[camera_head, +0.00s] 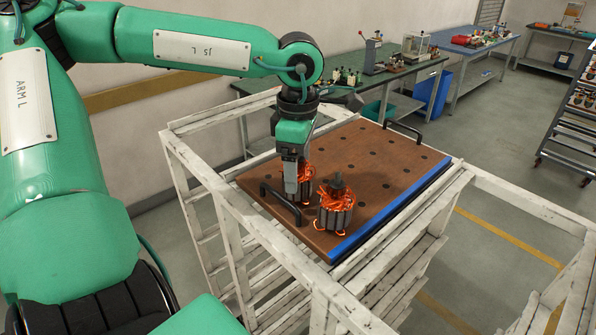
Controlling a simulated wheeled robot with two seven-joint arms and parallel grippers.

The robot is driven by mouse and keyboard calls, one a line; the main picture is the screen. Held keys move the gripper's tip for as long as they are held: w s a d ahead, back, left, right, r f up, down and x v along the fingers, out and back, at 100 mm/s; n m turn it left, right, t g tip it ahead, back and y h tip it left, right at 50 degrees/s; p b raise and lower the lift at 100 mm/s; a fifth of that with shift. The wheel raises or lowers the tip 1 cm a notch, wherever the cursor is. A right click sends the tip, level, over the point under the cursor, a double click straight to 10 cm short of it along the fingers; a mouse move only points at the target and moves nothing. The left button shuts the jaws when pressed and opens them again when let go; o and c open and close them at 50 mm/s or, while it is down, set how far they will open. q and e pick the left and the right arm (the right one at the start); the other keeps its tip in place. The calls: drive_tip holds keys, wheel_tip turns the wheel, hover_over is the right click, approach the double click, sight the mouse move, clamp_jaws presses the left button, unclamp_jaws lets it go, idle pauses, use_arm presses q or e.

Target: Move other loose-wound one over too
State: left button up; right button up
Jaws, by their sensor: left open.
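A wound armature (337,215) with a dark ribbed core, messy orange wire and a dark shaft on top stands upright near the front of a brown board. A second armature (306,184) with orange wire is just behind and left of it, partly hidden by my left gripper. My left gripper (292,190) points down at this second armature, with its jaws open. I cannot tell whether the fingers are around it or in front of it. My right gripper is not in view.
The brown board (385,160) has rows of dark holes, black handles (281,206) at two ends and a blue strip (395,207) along its right edge. It rests on a white slatted crate (240,215). The board's far part is empty. Workbenches (395,75) stand behind.

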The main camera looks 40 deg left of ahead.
use_arm(q)
wheel_tip(320, 180, up, 11)
drive_tip(key=shift+r+b, duration=0.2)
drive_tip(key=shift+b, duration=1)
drive_tip(key=shift+r, duration=0.4)
drive_tip(key=shift+r, duration=0.25)
wheel_tip(320, 180, up, 13)
drive_tip(key=b, duration=0.1)
drive_tip(key=shift+r+b, duration=0.15)
drive_tip(key=shift+b, duration=0.2)
drive_tip(key=shift+s, duration=0.1)
